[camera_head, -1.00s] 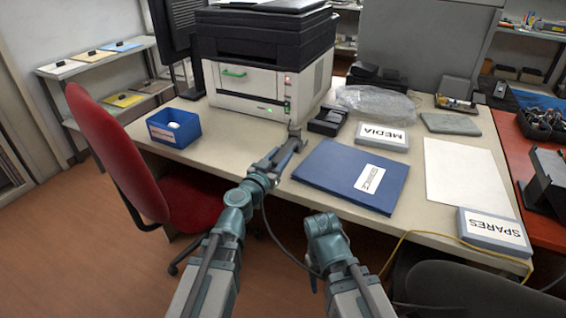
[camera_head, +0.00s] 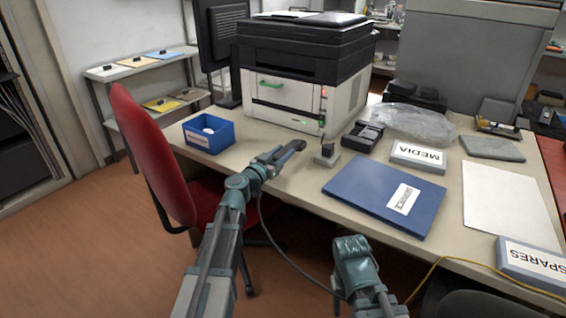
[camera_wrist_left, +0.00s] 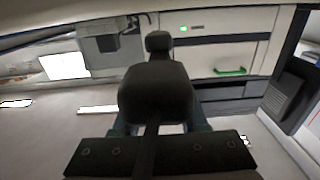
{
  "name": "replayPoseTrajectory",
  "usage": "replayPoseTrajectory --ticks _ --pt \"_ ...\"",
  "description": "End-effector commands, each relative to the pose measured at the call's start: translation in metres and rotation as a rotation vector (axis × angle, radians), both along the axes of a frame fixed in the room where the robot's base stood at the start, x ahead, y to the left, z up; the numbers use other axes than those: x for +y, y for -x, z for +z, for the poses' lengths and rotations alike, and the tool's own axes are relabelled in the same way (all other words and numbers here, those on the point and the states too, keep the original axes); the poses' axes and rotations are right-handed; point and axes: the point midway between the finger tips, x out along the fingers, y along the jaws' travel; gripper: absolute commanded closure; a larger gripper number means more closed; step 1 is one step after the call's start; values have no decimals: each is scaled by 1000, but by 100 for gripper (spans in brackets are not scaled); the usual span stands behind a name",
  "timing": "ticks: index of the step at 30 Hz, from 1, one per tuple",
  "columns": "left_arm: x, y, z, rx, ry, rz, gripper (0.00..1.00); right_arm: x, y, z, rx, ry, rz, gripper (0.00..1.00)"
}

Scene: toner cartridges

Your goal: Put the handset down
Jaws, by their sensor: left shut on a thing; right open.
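My left gripper (camera_head: 284,152) reaches in above the table's front edge and is shut on a dark handset (camera_head: 294,147). In the left wrist view, the black handset (camera_wrist_left: 157,92) fills the middle, with a rounded near end and a smaller knob-like part beyond. The black bar at the bottom hides part of the jaws. A small grey stand (camera_head: 327,159) with a black upright part stands on the table just right of the handset, with a gap between them. My right arm shows at the lower middle; its jaws are not visible.
A printer (camera_head: 300,95) stands behind the stand. A blue bin (camera_head: 209,135) is to the left, a blue binder (camera_head: 375,195) to the right. A red chair (camera_head: 150,150) is beside my left arm.

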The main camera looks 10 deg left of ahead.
Motion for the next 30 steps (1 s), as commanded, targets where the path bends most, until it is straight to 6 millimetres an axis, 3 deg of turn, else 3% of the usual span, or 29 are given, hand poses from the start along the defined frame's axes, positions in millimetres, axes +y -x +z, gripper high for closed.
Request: replayPoseTrajectory --ticks 6,20,21,25,30 --pt "0 0 -30 0 0 0 100 -1 0 -30 -1 4 1 50" --pt "0 0 -35 0 0 0 100 -1 0 -35 -2 6 2 50" --pt "0 0 -33 0 0 0 51 -1 -1 -33 -2 6 2 50" --pt "0 0 -33 0 0 0 28 -1 -1 -32 -2 6 2 50" --pt "0 0 -33 0 0 0 28 -1 -1 -32 -2 6 2 50"
